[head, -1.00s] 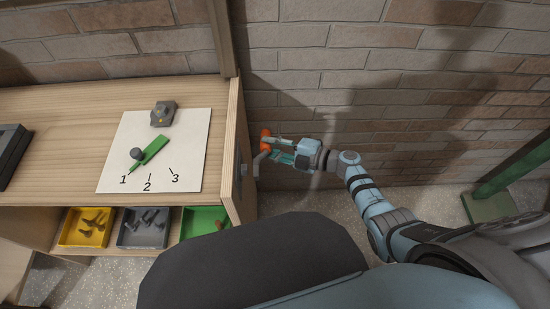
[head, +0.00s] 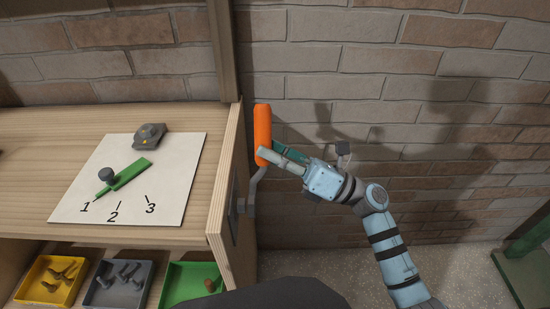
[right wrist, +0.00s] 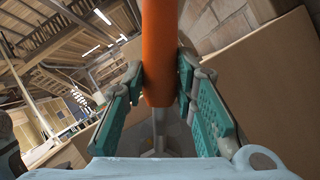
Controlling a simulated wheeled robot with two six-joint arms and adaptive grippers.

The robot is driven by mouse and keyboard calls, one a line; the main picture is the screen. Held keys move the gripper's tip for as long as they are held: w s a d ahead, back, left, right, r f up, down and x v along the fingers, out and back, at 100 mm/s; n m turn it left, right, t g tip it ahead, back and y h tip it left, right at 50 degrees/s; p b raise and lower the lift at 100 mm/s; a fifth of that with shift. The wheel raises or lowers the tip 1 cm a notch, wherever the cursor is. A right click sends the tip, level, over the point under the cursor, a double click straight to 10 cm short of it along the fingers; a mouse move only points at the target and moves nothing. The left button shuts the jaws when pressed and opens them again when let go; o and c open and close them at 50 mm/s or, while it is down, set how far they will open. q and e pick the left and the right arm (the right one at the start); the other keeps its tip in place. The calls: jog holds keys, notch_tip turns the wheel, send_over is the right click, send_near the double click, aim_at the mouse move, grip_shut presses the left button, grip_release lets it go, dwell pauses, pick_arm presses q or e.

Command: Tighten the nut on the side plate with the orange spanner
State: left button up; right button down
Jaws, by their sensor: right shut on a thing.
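The orange spanner has an orange handle (head: 262,134) that stands up beside the bench's right side panel. Its grey cranked shank (head: 255,185) runs down to the dark side plate (head: 234,218) on that panel. The nut itself cannot be made out, nor how the spanner's end sits on it. My right gripper (head: 268,155) is shut on the lower part of the orange handle. In the right wrist view the handle (right wrist: 157,55) passes between the two teal fingers (right wrist: 160,88). My left gripper is not in view.
On the bench top a white sheet (head: 170,185) marked 1, 2, 3 carries a green pointer (head: 130,173), its tip near 1. A grey block (head: 149,135) sits at its top edge. Yellow, grey and green trays lie below. A brick wall stands behind; a green post (head: 530,240) is far right.

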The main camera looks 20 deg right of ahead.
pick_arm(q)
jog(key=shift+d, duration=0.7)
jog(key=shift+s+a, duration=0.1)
pick_arm(e)
jog(key=shift+a, duration=0.1)
jog(key=shift+w+a, duration=0.25)
jog(key=shift+a, duration=0.45)
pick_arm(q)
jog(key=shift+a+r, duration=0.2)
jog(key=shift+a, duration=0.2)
pick_arm(e)
jog(key=shift+a, duration=0.3)
